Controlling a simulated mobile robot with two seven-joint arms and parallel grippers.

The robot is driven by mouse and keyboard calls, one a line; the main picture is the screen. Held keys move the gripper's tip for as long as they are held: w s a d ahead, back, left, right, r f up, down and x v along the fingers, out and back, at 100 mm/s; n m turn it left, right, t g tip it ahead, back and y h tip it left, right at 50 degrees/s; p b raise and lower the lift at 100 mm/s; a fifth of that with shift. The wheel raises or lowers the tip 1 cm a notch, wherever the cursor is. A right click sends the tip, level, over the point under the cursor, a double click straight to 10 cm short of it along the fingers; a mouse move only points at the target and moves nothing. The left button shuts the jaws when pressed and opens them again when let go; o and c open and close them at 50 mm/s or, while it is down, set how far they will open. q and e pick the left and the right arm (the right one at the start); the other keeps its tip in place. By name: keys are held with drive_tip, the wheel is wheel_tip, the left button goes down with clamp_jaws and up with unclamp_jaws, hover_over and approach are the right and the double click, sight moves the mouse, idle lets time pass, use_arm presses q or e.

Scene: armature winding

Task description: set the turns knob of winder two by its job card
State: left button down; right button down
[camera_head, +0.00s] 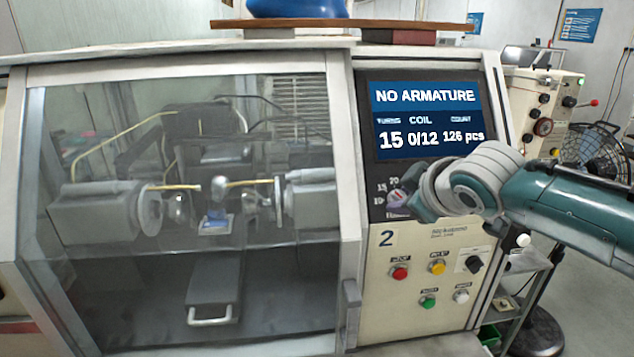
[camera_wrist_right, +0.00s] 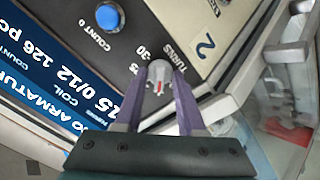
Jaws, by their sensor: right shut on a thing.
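Winder two (camera_head: 440,308) fills the head view, with a "2" on its right panel. Its screen (camera_head: 428,120) reads NO ARMATURE, turns 15, coil 0/12, count 126 pcs. The grey turns knob (camera_wrist_right: 158,69) with a red mark sits between the purple fingers of my right gripper (camera_wrist_right: 162,80) in the right wrist view. The fingers are shut on it. The dial label "30" and the word TURNS show beside it. In the head view my right gripper (camera_head: 399,201) largely hides the knob. I cannot make out a job card. My left gripper is not in view.
A blue count button (camera_wrist_right: 109,17) is near the knob. Red, yellow, green and white buttons (camera_head: 429,301) and a black switch (camera_head: 474,264) are lower on the panel. A clear guard (camera_head: 110,120) covers the winding bay. Another machine (camera_head: 545,105) stands behind at right.

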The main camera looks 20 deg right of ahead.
drive_tip(key=c, duration=0.9)
unclamp_jaws()
drive_tip(key=shift+s+a+r, duration=0.15)
drive_tip(key=shift+s+r, duration=0.25)
drive_tip(key=shift+s, duration=0.1)
drive_tip(key=shift+b+v, duration=0.4)
drive_tip(key=shift+v, duration=3.9)
